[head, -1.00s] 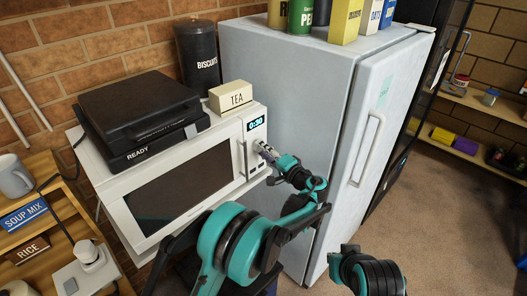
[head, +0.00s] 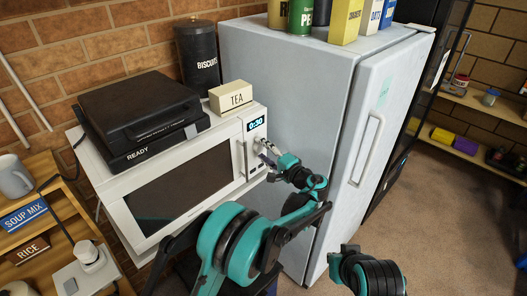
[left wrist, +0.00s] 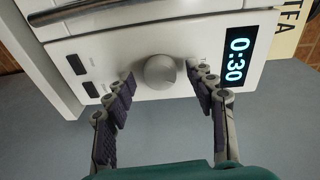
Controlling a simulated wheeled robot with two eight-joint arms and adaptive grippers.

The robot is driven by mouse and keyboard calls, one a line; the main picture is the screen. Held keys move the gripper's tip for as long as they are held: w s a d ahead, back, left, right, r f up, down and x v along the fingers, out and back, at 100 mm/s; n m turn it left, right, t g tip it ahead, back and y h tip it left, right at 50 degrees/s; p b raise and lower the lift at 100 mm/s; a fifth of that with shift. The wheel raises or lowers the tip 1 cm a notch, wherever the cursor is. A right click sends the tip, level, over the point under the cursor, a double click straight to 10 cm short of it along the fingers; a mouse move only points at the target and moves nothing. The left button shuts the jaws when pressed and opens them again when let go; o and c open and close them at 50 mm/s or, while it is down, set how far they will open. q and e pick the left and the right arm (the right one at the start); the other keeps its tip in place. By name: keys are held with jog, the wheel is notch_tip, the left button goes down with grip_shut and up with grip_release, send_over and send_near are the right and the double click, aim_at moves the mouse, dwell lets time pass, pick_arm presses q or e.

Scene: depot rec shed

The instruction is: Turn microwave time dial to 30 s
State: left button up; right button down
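The white microwave (head: 110,190) stands left of the fridge. Its display (head: 257,124) reads 0:30, and it also reads 0:30 in the left wrist view (left wrist: 236,60). The round grey time dial (left wrist: 160,72) shows on the panel in the left wrist view. My left gripper (left wrist: 163,82) is open, with one finger on each side of the dial and a gap visible on both sides. In the head view the left gripper (head: 267,152) is at the panel and hides most of the dial. The right gripper's fingers are not in view.
A black appliance marked READY (head: 140,118) and a TEA box (head: 231,96) sit on the microwave. A BISCUITS canister (head: 198,60) stands behind. The fridge (head: 290,90) is close on the right, with bare floor (head: 440,210) beyond.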

pick_arm(q)
jog(key=v, duration=0.7)
jog(key=shift+s+d, duration=0.15)
jog(key=shift+s, duration=0.1)
jog(key=shift+f, duration=0.1)
